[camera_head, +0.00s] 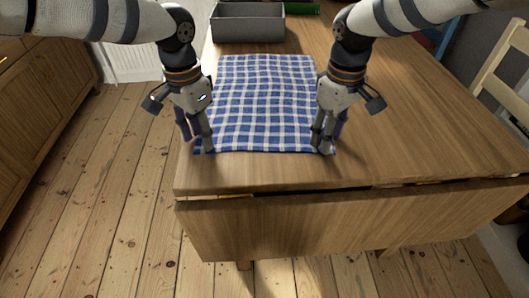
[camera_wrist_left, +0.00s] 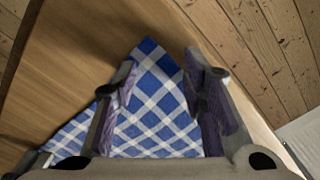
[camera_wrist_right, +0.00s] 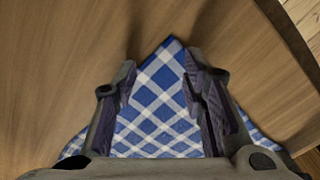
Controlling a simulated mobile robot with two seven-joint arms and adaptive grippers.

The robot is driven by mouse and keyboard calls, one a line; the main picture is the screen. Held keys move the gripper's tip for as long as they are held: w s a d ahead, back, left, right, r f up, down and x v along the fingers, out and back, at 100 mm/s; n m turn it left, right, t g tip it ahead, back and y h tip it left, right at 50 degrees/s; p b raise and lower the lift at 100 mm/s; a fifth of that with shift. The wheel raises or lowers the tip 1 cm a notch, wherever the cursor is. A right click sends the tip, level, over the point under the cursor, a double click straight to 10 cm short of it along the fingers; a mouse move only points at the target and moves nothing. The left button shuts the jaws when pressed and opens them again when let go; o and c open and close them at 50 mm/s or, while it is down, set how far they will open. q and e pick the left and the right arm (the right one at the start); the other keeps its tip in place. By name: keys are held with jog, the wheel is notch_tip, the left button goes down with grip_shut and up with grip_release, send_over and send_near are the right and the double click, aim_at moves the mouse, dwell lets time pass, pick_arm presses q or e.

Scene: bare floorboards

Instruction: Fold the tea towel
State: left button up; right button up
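The blue and white checked tea towel (camera_head: 264,100) lies flat and spread out on the wooden table. My left gripper (camera_head: 199,146) is at the towel's near left corner, pointing down. In the left wrist view its fingers are apart, with the towel corner (camera_wrist_left: 156,90) between them. My right gripper (camera_head: 326,146) is at the near right corner, also pointing down. In the right wrist view its fingers are apart, with the other towel corner (camera_wrist_right: 160,95) between them. I cannot tell whether the fingertips touch the towel.
A grey open box (camera_head: 248,24) stands at the far end of the table (camera_head: 420,125), with a green object (camera_head: 303,8) beside it. The tabletop to the right of the towel is clear. The table's near edge is close to the towel. A chair (camera_head: 500,75) stands at the right.

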pick_arm(q)
jog(key=shift+f, duration=0.4)
jog(key=shift+c, duration=0.3)
pick_arm(e)
jog(key=shift+f, duration=0.45)
jog(key=shift+c, duration=0.3)
pick_arm(q)
jog(key=shift+s+r, duration=0.1)
jog(key=shift+c, duration=1.1)
pick_arm(e)
jog(key=shift+s+r, duration=0.1)
jog(key=shift+c, duration=1.1)
pick_arm(q)
jog(key=shift+f, duration=0.2)
grip_shut()
pick_arm(e)
grip_shut()
pick_arm(q)
jog(key=shift+s, duration=0.1)
pick_arm(e)
jog(key=shift+d+f, duration=0.1)
jog(key=shift+f, duration=0.15)
